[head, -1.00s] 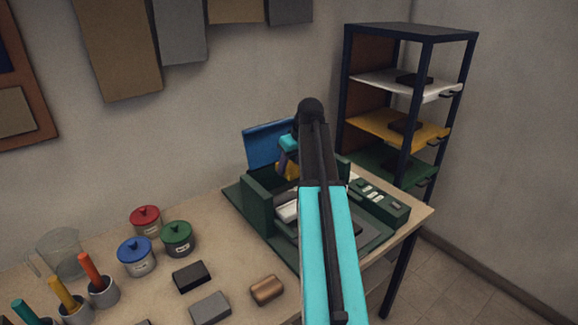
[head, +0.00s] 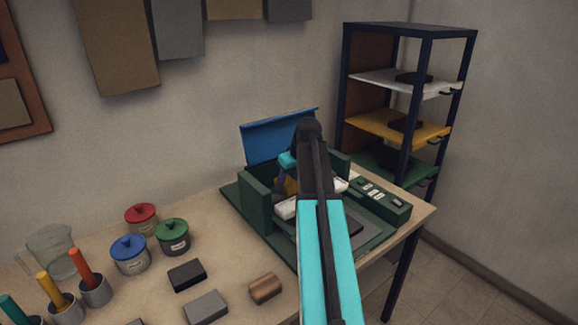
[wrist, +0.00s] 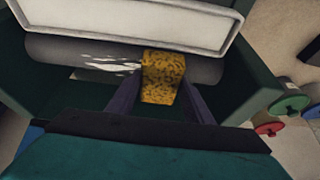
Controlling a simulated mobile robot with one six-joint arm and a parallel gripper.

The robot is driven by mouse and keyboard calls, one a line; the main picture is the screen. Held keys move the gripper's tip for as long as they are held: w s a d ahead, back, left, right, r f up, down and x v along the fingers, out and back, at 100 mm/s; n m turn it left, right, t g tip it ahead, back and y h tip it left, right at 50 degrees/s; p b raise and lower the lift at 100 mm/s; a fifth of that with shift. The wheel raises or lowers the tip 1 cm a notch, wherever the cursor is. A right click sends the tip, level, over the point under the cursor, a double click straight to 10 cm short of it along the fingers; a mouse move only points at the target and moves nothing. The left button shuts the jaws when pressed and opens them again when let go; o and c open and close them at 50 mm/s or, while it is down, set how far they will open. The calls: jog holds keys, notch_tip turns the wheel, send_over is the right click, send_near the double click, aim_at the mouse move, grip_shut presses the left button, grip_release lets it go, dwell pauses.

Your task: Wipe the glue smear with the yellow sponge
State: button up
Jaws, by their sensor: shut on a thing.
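The yellow sponge (wrist: 163,72) is held between the two dark fingers of my gripper (wrist: 163,92). In the wrist view its far end lies over a grey roller (wrist: 58,50), just right of the white glue smear (wrist: 115,66). The sponge overlaps or borders the smear's right end; I cannot tell whether it presses on the roller. In the head view, the sponge (head: 291,187) shows in part inside the green machine (head: 257,204), left of my arm. The smear is not visible in the head view.
A white bar (wrist: 130,17) runs close beyond the roller. Green machine side walls (wrist: 245,75) flank the sponge. A raised blue lid (head: 275,137) stands behind. Several jars, including a blue-lidded jar (head: 130,254), and blocks stand left on the table. A shelf rack (head: 417,130) stands at right.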

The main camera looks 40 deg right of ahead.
jog(key=d, duration=0.3)
jog(key=shift+d, duration=0.4)
jog(key=shift+s+d+b, duration=0.2)
jog(key=shift+d+b, duration=0.2)
jog(key=shift+d, duration=1.65)
jog(key=shift+s+d+b, duration=0.15)
jog(key=shift+d+b, duration=0.25)
jog(key=shift+d, duration=1.6)
jog(key=shift+s+d+f, duration=0.15)
jog(key=shift+d, duration=0.1)
jog(key=shift+a, duration=0.4)
jog(key=shift+w+a+p, duration=0.2)
jog(key=shift+a+p, duration=0.25)
jog(key=shift+a, duration=2.45)
jog(key=shift+w+a+p, duration=0.2)
jog(key=shift+a+p, duration=0.2)
jog(key=shift+a, duration=2.5)
jog(key=r, duration=0.1)
jog(key=r+p, duration=0.1)
jog(key=shift+w+r, duration=0.2)
jog(key=shift+r, duration=0.15)
jog(key=shift+a+r+p, duration=0.1)
jog(key=shift+r+p, duration=1.1)
jog(key=shift+r, duration=0.65)
jog(key=shift+s+r+p, duration=0.15)
jog(key=shift+r+p, duration=0.4)
jog(key=shift+r, duration=0.5)
